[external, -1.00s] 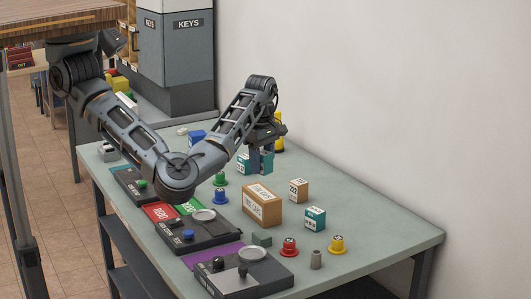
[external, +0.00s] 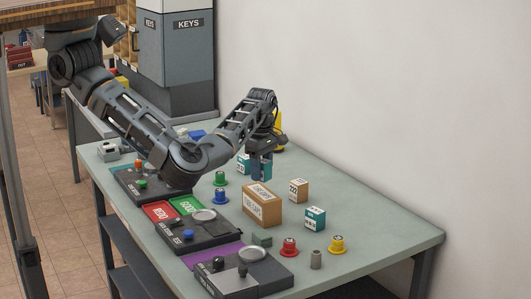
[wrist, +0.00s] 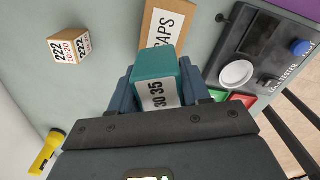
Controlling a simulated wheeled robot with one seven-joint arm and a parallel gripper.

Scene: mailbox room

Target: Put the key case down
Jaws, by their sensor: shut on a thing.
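The key case is a small teal box with a white label reading 30 35 (wrist: 160,80). My gripper (wrist: 168,95) is shut on it, with a finger on each side of the case in the wrist view. In the external view my gripper (external: 261,166) points down at the far side of the table, and its fingers hide most of the case. I cannot tell whether the underside of the case touches the table (external: 390,235).
A long cardboard CAPS box (external: 262,206) stands near my gripper. A tan-and-white 222 box (external: 298,190) and another teal box (external: 315,219) stand to the right. Dark tester units (external: 195,232), colored caps and a yellow flashlight (wrist: 46,152) are around. The table's right part is clear.

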